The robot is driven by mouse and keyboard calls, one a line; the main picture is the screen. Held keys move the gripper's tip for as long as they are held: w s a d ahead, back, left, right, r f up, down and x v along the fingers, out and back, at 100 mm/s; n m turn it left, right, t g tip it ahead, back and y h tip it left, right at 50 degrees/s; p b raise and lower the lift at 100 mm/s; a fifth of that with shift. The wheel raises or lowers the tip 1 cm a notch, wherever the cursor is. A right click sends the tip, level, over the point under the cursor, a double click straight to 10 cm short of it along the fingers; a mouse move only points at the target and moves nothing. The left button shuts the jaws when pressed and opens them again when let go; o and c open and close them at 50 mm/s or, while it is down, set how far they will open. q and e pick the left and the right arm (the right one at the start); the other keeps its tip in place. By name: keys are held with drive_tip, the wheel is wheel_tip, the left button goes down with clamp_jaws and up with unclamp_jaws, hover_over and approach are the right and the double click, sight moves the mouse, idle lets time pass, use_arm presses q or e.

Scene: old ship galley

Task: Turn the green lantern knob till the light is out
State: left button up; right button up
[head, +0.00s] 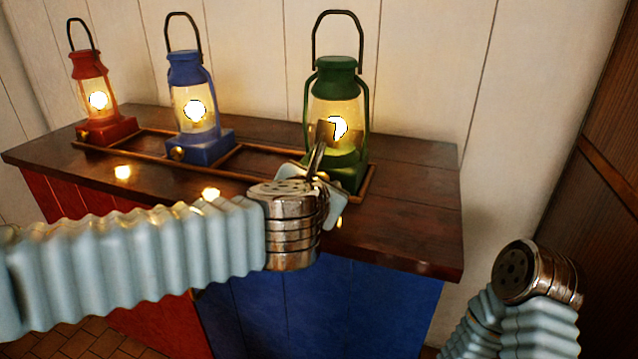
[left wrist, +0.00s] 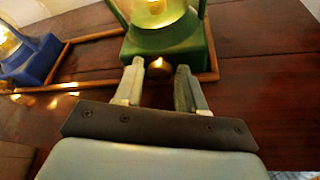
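The green lantern (head: 335,110) stands lit at the right end of the wooden frame on the counter. Its base also shows in the left wrist view (left wrist: 165,40). The small brass knob (left wrist: 158,67) sits low on the front of that base. My left gripper (left wrist: 157,72) is open, with one fingertip on each side of the knob. I cannot tell whether the fingers touch it. In the head view the left gripper (head: 322,150) covers the knob and part of the lantern. My right arm's end (head: 528,272) is at the lower right; its fingers do not show.
The lit blue lantern (head: 194,105) and lit red lantern (head: 96,98) stand to the left on the counter (head: 415,215). A low wooden rail (head: 250,177) runs around the lantern places. The counter is clear right of the green lantern. A wood-panelled wall is behind.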

use_arm(q)
clamp_jaws()
drive_tip(key=shift+n, duration=0.3)
drive_tip(key=shift+a+n+h, duration=0.15)
drive_tip(key=shift+n+h, duration=0.45)
drive_tip(key=shift+n, duration=0.2)
drive_tip(key=shift+a+n+g+h, duration=0.1)
drive_tip(key=shift+n+g+h, duration=0.4)
drive_tip(key=shift+n+h, duration=0.55)
drive_tip(key=shift+n, duration=0.35)
unclamp_jaws()
